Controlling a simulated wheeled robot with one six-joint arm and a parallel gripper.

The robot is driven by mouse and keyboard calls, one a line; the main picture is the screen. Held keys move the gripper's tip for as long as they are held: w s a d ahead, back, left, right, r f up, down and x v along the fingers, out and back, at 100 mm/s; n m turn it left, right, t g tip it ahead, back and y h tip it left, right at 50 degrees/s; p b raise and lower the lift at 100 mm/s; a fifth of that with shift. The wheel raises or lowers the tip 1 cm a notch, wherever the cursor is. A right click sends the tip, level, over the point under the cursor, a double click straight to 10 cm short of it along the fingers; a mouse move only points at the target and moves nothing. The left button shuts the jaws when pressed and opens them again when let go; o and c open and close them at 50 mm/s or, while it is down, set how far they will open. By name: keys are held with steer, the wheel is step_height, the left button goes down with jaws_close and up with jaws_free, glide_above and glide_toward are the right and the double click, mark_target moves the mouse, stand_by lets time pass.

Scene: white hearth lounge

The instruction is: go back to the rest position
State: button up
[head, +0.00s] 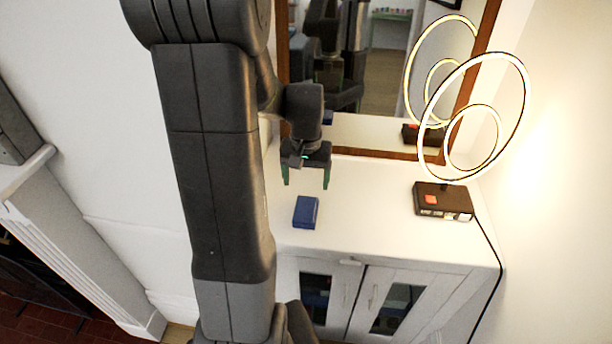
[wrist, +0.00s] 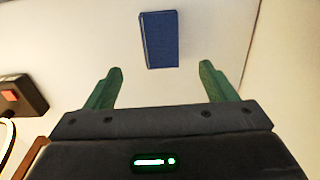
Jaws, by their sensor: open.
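My gripper (head: 306,180) is open, with its two green fingers apart and nothing between them. It hangs above the white cabinet top, behind a small blue box (head: 306,212). In the wrist view my gripper (wrist: 160,82) shows both fingertips spread, and the blue box (wrist: 160,39) lies beyond them, apart from both. My arm crosses the head view from top to bottom and hides part of the cabinet's left side.
The white cabinet (head: 375,225) has glass-paned doors. A dark box with a red button (head: 443,201) and a glowing ring lamp (head: 520,100) stand at its right. A wood-framed mirror (head: 385,152) is behind. A white fireplace surround (head: 75,240) is at the left.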

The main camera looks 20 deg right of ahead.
mark_target(306, 210)
steer(key=shift+r, duration=0.35)
steer(key=shift+f, duration=0.15)
step_height(306, 210, down, 12)
steer(key=shift+r, duration=2.1)
steer(key=shift+f, duration=0.15)
